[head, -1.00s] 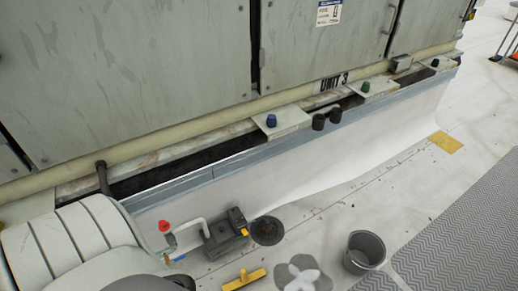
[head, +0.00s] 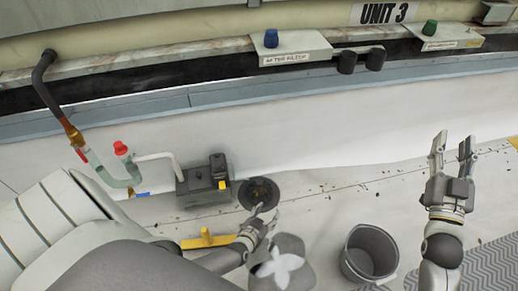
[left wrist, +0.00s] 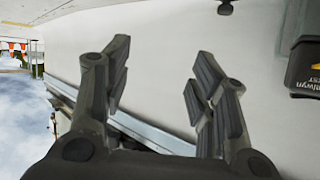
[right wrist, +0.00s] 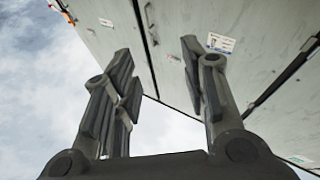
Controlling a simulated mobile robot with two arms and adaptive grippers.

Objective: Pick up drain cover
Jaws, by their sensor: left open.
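The drain cover (head: 258,190) is a dark round piece on the white roof floor, right of a small black pump box, in the head view. My left gripper (head: 268,213) is open, with its fingertips at the lower edge of the cover in the picture; I cannot tell how high above it. The left wrist view shows the left fingers (left wrist: 155,85) apart with nothing between them. My right gripper (head: 453,148) is open and raised at the right, far from the cover. The right wrist view shows its fingers (right wrist: 160,80) apart and empty.
The black pump box (head: 203,187) stands close left of the cover. A yellow-handled tool (head: 206,240) and a grey bucket (head: 367,252) are on the floor. A red-capped pipe (head: 121,149) is at the left. The floor right of the cover is mostly clear.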

